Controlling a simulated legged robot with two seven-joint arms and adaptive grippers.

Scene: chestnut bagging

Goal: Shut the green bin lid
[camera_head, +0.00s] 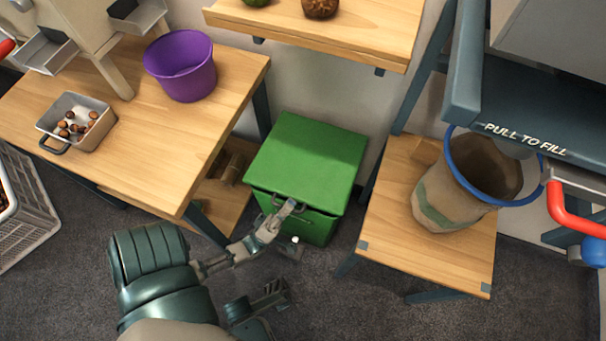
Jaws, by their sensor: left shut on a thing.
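The green bin (318,228) stands on the floor between the two wooden tables. Its green lid (308,155) lies over the bin top, flat or nearly so. A thin dark line runs under the lid's front edge; I cannot tell whether it is a gap. A grey handle (277,201) is at the lid's front edge. My left gripper (288,222) reaches in from the lower left and is shut at this handle. Its fingers partly cover the handle and the bin's front.
The left table (215,135) holds a purple bucket (182,75) and a metal tray of chestnuts (97,137). The right stand (390,215) holds a blue-rimmed sack (440,200). A wooden shelf (350,35) hangs above the bin. A crate (30,225) stands at far left.

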